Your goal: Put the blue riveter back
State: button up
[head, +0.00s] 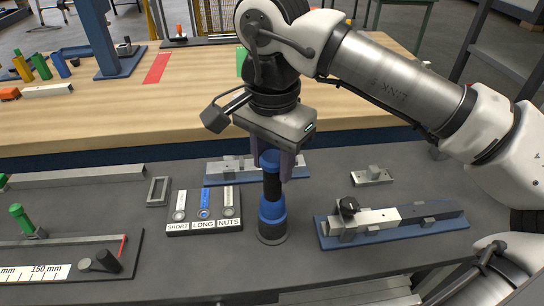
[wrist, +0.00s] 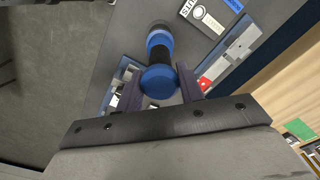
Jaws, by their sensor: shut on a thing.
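The blue riveter (head: 271,208), a blue and black cylinder, stands upright on the dark grey bench near the middle of the head view. Its lower end is at a dark round base (head: 272,239); I cannot tell if it is seated in it or just above. My gripper (head: 272,163) points down from above and is shut on the riveter's blue top. In the wrist view the riveter (wrist: 159,62) sits between the two dark fingers of my gripper (wrist: 160,88), with its blue cap nearest the camera.
Left of the riveter is a tray (head: 204,226) labelled SHORT, LONG, NUTS. To the right is a blue fixture (head: 450,219) with a metal bar and black knob. Another blue fixture (head: 225,180) lies behind. A green-handled tool (head: 20,218) is at far left. A wooden table (head: 190,105) stands beyond.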

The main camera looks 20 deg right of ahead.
jog(key=o, duration=1)
notch_tip(320, 180, up, 13)
jog(key=p, duration=0.9)
jog(key=shift+f, duration=0.15)
